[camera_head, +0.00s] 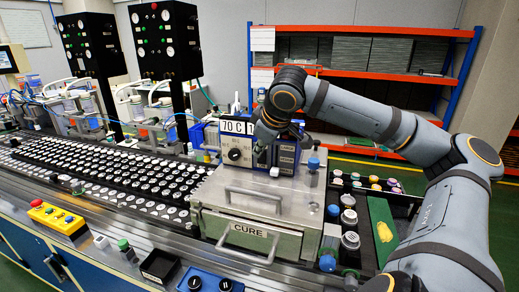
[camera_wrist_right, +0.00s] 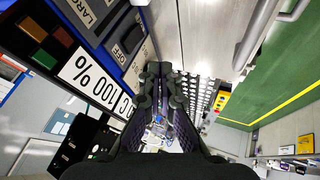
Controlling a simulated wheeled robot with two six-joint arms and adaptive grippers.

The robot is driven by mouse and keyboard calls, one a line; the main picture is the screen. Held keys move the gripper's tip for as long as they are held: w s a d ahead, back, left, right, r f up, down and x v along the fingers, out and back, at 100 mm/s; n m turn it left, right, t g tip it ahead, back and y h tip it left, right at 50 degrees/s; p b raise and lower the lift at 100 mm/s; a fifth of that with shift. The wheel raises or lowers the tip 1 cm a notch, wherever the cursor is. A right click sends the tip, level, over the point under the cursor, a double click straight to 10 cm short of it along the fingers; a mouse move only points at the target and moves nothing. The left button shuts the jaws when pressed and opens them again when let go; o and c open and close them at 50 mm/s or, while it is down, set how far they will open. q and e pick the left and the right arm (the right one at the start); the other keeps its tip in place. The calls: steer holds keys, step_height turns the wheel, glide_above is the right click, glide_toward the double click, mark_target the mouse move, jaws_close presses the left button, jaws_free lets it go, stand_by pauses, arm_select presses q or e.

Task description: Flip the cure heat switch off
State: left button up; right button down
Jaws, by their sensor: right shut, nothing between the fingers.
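The cure unit (camera_head: 270,191) is a silver box with a handle and a front label "CURE". A blue-edged control panel stands at its back, with the label "70 C 1…" (camera_head: 237,127) and a dark knob (camera_head: 235,154). My right gripper (camera_head: 263,155) is in front of the panel and hides part of it. In the right wrist view, my right gripper (camera_wrist_right: 160,72) is shut and empty. The dark switch (camera_wrist_right: 131,40), with "OFF" printed beside it, is just left of the fingertips. I cannot tell its lever position or whether the fingers touch it. My left gripper is not in view.
A conveyor (camera_head: 115,175) with many small round parts runs along the left. A yellow button box (camera_head: 57,217) sits at the front left. Trays of coloured parts and a green board (camera_head: 381,228) lie right of the unit. Orange shelving (camera_head: 450,32) stands behind.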

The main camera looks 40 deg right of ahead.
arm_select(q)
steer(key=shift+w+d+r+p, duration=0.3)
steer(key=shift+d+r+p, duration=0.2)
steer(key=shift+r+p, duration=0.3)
arm_select(e)
steer(key=d+v, duration=0.1)
steer(key=v, duration=0.6)
steer(key=shift+w+d+r, duration=0.25)
steer(key=shift+d+r, duration=0.25)
steer(key=shift+r, duration=0.05)
